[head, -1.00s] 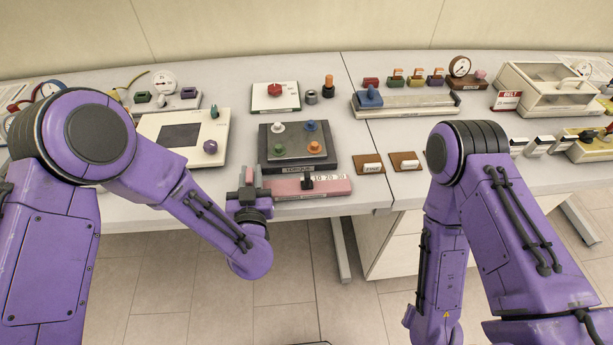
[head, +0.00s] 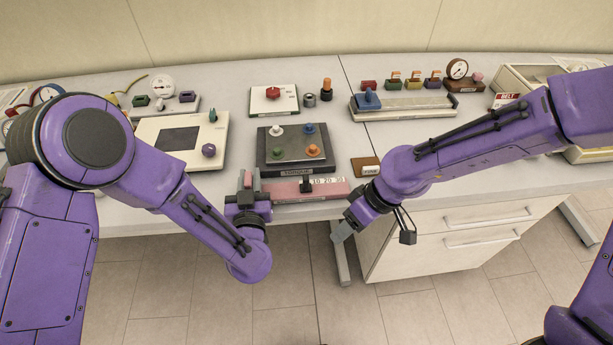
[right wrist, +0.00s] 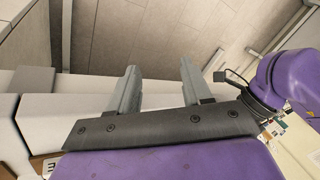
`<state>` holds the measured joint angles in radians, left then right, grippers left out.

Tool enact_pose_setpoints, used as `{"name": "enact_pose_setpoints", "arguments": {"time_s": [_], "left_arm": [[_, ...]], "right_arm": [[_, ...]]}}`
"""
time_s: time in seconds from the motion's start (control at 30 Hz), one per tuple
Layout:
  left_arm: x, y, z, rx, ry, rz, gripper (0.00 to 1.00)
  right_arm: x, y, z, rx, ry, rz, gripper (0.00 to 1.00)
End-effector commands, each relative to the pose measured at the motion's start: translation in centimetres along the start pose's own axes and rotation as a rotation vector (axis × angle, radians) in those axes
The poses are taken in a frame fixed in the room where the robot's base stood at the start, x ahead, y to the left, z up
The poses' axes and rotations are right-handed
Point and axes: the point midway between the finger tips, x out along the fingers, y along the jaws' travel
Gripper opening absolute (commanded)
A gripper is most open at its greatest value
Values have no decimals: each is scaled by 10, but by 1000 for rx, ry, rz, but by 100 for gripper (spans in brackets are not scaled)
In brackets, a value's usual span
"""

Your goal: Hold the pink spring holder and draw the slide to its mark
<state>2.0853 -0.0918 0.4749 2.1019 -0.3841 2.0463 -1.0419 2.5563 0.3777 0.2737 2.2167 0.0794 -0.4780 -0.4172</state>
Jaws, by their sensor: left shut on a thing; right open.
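The pink spring holder (head: 333,190) lies along the table's front edge, below the dark panel with coloured knobs. Its black slide (head: 306,184) stands near the middle, beside a white scale with numbers. My left gripper (head: 249,186) is shut on the holder's left end. My right gripper (head: 343,231) is in front of the table edge, to the right of and below the holder, touching nothing that I can see.
The dark knob panel (head: 266,158) stands just behind the holder. A brown block with a white label (head: 370,170) lies to the right, close to my right arm. White drawers (head: 470,235) are under the table. Floor is free in front.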

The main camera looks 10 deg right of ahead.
Motion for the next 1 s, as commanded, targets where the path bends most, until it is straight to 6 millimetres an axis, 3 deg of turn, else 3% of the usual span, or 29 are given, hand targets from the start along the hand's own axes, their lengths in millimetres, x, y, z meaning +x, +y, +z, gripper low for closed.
{"name": "enact_pose_setpoints", "arguments": {"time_s": [0.03,0.1,0.2,0.3,0.4,0.53,0.8,1.0], "left_arm": [[0,0,0,0,0,1,0],[0,0,0,0,0,1,0],[0,0,0,0,0,0,0],[0,0,0,0,0,0,0],[0,0,0,0,0,0,0],[0,0,0,0,0,0,0],[0,0,0,0,0,0,0],[0,0,0,0,0,0,0]], "right_arm": [[-24,-3,-31,-168,9,-3,49],[-54,-8,-71,-422,3,3,49],[-93,-16,-111,-704,-9,23,49],[-120,-22,-133,-878,-22,41,49],[-131,-25,-141,-957,-33,49,49],[-117,-24,-142,-971,-38,48,49],[-52,-20,-141,-965,-38,46,49],[-20,-18,-141,-964,-37,48,49]]}}
